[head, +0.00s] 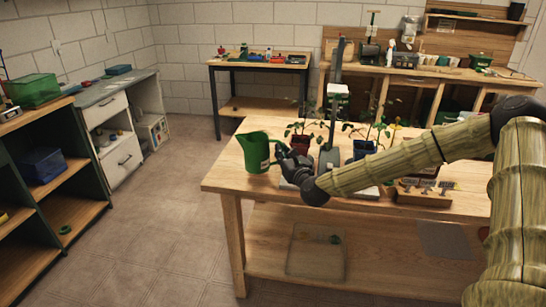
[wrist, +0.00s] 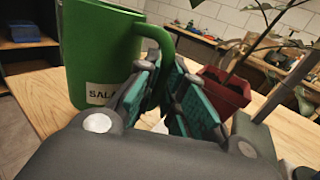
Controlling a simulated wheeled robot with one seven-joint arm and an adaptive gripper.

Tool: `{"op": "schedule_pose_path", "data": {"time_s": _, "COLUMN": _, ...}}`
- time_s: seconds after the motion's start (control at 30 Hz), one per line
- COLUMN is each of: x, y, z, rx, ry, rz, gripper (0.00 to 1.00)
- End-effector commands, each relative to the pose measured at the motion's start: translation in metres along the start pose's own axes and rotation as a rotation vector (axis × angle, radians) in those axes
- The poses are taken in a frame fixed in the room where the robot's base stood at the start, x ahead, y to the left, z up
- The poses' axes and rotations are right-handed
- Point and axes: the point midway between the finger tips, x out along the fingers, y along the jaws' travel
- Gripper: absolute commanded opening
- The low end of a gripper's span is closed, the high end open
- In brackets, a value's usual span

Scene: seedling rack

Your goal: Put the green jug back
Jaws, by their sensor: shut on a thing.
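The green jug (head: 255,151) is upright at the left end of the wooden table (head: 222,184) in the head view. In the wrist view the green jug (wrist: 98,50) fills the upper left, with a white label that reads in part "SALA". My gripper (head: 284,156) is at the jug's right side. In the wrist view my gripper (wrist: 168,95) has its teal-padded fingers closed on the jug's handle. The jug's base is at about the table top's level; I cannot tell whether it touches the table.
A seedling in a red pot (head: 300,142) and one in a blue pot (head: 363,148) stand just right of the gripper. A grey stand (head: 329,158) rises between them. Open floor (head: 165,220) lies left of the table.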

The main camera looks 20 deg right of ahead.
Motion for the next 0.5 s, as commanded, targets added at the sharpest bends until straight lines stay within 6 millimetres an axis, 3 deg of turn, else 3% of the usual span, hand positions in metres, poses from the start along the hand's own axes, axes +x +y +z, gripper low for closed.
{"op": "schedule_pose_path", "data": {"time_s": 0.2, "x": 0.028, "y": 0.008, "z": -0.002, "rx": -0.003, "ry": 0.0, "rz": 0.001, "gripper": 0.0}}
{"op": "schedule_pose_path", "data": {"time_s": 0.5, "x": 0.042, "y": 0.011, "z": -0.004, "rx": -0.001, "ry": -0.001, "rz": 0.001, "gripper": 0.0}}
